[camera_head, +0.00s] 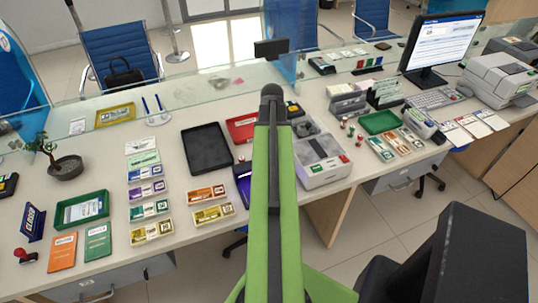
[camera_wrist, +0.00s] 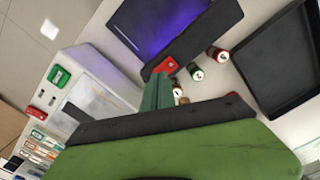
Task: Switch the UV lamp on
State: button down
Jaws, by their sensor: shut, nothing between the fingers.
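The UV lamp is a dark box with a violet-blue glowing panel (camera_wrist: 165,22) at the top of the wrist view. A red switch (camera_wrist: 167,66) sits at its near corner. In the head view the UV lamp (camera_head: 242,184) shows as a violet sliver left of my green arm, which hides the rest of it. My gripper (camera_wrist: 158,82) is shut and empty, its fingertips just beside the red switch. I cannot tell whether they touch it. My gripper is hidden behind my arm in the head view.
Small round stamps (camera_wrist: 196,72) stand close by the fingertips. An empty black tray (camera_head: 206,150) lies left of the lamp, and a white machine with red and green buttons (camera_head: 322,160) stands right of it. Bundles of notes (camera_head: 207,194) lie near the counter's front. A glass screen runs along the back.

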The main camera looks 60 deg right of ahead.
notch_tip(320, 180, up, 5)
jog(key=p, duration=0.4)
dwell(0.3)
jog(key=w+a+n, duration=0.3)
jog(key=w+a, duration=0.7)
jog(key=a, duration=0.3)
jog(key=w+a+n, duration=0.4)
jog(key=w+a, duration=0.7)
jog(key=a, duration=0.3)
jog(key=a+n, duration=0.6)
jog(key=a, duration=1.7)
jog(key=shift+w, duration=0.35)
